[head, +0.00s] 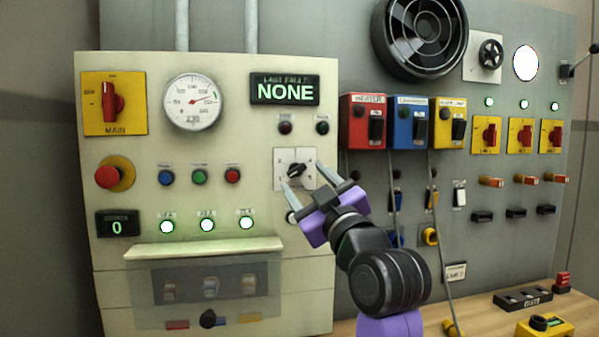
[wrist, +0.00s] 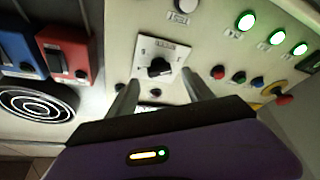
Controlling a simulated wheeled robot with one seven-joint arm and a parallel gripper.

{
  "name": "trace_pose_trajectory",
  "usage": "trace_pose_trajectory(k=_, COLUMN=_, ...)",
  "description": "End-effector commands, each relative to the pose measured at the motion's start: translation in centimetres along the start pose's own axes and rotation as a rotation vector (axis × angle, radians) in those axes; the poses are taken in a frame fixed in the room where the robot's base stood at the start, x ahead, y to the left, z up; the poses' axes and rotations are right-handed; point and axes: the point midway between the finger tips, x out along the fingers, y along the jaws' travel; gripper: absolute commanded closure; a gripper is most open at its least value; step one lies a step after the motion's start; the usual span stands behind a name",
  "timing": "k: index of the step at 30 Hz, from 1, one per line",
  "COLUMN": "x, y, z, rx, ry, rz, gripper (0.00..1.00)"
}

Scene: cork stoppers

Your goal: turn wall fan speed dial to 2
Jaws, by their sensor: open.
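A black rotary dial (head: 295,170) sits on a white square plate with small marks around it, on the cream control panel. It also shows in the wrist view (wrist: 159,68); the plate's lettering is too small to read. My gripper (head: 305,177) is open in front of this plate. In the wrist view its two fingers (wrist: 160,85) are spread with nothing between them, and the dial lies just beyond the tips. I cannot tell whether they touch the plate. In the head view the dial's handle tilts up to the right; which mark it points at is unclear.
A wall fan (head: 425,35) hangs at the upper right, beside a black handwheel (head: 490,54) on a white plate. A display reading NONE (head: 285,90) is above the dial. A cream ledge (head: 205,249) juts out below left. Red, blue and yellow boxes (head: 362,108) stand to the right.

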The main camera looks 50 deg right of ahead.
Motion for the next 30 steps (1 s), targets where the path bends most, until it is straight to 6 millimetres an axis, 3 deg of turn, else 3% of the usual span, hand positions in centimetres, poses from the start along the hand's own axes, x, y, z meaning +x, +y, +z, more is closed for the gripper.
trace_pose_trajectory(k=7, x=3.3, y=0.1, z=-0.1, rx=0.003, ry=0.0, rz=0.0, gripper=0.4)
trace_pose_trajectory(k=19, x=4.0, y=0.0, z=0.0, rx=0.002, ry=0.001, rz=0.001, gripper=0.4)
trace_pose_trajectory(k=28, x=4.0, y=0.0, z=0.0, rx=0.002, ry=0.001, rz=0.0, gripper=0.99)
trace_pose_trajectory(k=30, x=4.0, y=0.0, z=0.0, rx=0.002, ry=0.0, rz=0.0, gripper=1.0)
